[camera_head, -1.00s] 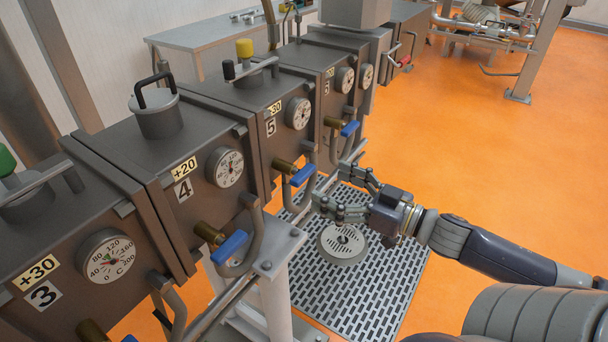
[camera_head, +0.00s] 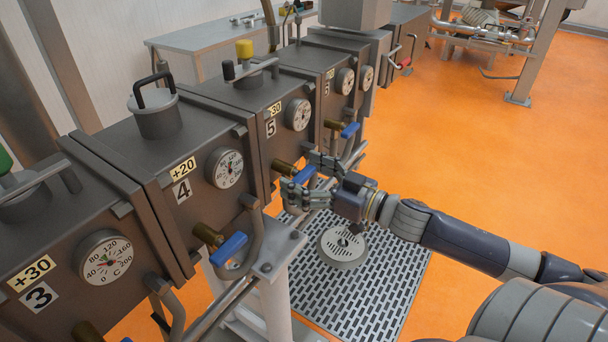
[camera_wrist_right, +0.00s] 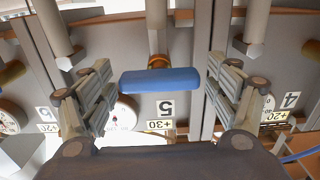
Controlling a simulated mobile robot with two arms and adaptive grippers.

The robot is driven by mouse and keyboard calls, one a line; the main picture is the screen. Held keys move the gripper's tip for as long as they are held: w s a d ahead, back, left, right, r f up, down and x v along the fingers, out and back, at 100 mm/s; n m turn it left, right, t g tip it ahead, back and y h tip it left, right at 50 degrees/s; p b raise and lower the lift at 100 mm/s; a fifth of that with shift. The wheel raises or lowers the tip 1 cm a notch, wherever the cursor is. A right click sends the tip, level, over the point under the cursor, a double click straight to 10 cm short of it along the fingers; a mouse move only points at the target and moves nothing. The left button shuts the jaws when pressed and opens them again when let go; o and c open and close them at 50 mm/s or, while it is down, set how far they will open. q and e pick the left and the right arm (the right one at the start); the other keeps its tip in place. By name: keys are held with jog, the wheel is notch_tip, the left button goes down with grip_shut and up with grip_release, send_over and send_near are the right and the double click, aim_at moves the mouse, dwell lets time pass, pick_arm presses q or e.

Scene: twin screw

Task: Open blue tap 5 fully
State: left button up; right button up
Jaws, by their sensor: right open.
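The blue tap 5 handle (camera_head: 306,173) sits on a brass stub (camera_head: 284,168) below the plate marked 5 (camera_head: 270,128). My right gripper (camera_head: 298,173) is open at this tap, one finger on each side of the handle. In the right wrist view the blue handle (camera_wrist_right: 160,80) lies crosswise between the open fingers of my right gripper (camera_wrist_right: 158,68), with a visible gap on both sides. The 5 label shows upside down behind it. My left gripper is not in view.
Another blue tap (camera_head: 229,248) is on module 4 to the left, and one (camera_head: 350,130) is further back. A grey bent pipe (camera_head: 252,235) stands left of my gripper. A round drain cover (camera_head: 343,248) on a grating lies below. Orange floor to the right is clear.

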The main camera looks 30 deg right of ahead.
jog(key=c, duration=1.1)
